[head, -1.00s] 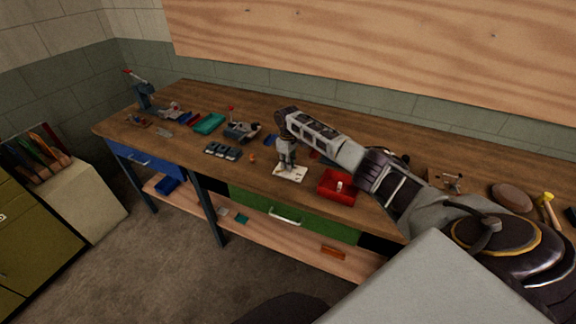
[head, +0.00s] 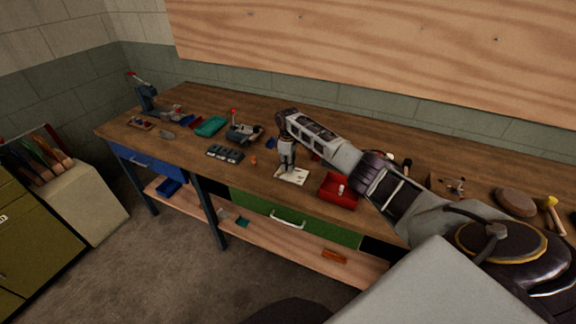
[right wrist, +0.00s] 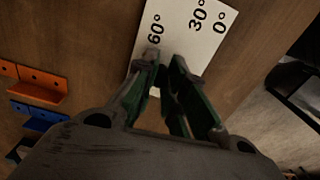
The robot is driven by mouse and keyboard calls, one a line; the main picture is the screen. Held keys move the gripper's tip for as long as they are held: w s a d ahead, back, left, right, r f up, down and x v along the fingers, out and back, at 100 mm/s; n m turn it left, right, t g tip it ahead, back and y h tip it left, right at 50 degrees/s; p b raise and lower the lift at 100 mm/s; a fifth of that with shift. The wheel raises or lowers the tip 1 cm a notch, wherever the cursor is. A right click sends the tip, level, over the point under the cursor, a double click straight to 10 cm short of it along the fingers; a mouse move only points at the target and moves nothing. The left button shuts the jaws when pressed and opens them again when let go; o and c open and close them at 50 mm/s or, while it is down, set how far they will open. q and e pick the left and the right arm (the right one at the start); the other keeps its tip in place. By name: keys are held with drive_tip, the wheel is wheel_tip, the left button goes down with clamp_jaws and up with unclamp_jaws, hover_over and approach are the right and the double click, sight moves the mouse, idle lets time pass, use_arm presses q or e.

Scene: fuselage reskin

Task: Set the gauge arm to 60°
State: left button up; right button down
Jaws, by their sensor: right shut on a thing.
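The gauge is a white plate (head: 297,179) on the bench near its front edge. In the right wrist view the plate (right wrist: 209,45) shows the marks 60°, 30° and 0°, with 60° on the left. My right gripper (head: 287,169) points down onto the plate. In the right wrist view its fingers (right wrist: 167,72) are close together just below the 60° mark. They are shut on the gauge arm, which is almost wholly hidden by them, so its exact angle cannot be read. My left gripper is not in view.
A red bin (head: 338,192) stands just right of the gauge. A small orange piece (head: 253,161) and a dark block with slots (head: 225,153) lie to its left. Orange (right wrist: 40,88) and blue (right wrist: 40,118) brackets show in the wrist view. A vise-like device (head: 243,133) stands farther back.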

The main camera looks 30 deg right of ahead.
drive_tip(key=c, duration=1.4)
unclamp_jaws()
drive_tip(key=shift+r, duration=6.05)
